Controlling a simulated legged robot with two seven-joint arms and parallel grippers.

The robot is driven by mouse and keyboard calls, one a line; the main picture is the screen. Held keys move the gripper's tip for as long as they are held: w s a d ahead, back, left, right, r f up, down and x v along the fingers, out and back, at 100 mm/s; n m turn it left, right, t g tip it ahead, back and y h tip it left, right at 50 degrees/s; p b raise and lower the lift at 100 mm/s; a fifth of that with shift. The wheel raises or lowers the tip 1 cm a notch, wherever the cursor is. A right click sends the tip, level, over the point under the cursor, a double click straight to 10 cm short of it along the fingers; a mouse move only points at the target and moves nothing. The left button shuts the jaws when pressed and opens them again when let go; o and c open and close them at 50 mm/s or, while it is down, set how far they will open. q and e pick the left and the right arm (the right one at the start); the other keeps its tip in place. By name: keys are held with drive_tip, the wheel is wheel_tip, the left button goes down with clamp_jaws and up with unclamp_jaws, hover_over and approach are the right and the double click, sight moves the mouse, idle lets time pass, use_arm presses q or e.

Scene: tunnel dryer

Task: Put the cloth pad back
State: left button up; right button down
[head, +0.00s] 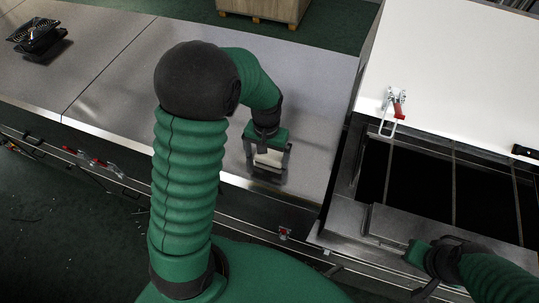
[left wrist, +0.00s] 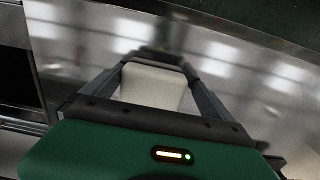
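The cloth pad (head: 268,159) is a pale, off-white block above the steel top. My left gripper (head: 268,166) has one finger on each side of it. In the left wrist view the pad (left wrist: 152,86) fills the space between the fingertips (left wrist: 155,66), which meet its side edges, so the gripper looks shut on it. A dark blurred patch, like a shadow or reflection, lies just beyond the pad.
The steel top (head: 120,80) is mostly clear, with a small black device (head: 38,34) at the far left. A white lid (head: 455,75) with a red-handled clamp (head: 396,105) stands beyond the dark opening (head: 440,185). Red latches (head: 285,233) line the front side.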

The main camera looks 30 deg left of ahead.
use_arm(q)
drive_tip(key=shift+s+a, duration=0.1)
drive_tip(key=shift+a, duration=0.15)
drive_tip(key=shift+d, duration=0.5)
use_arm(e)
drive_tip(key=shift+d, duration=0.1)
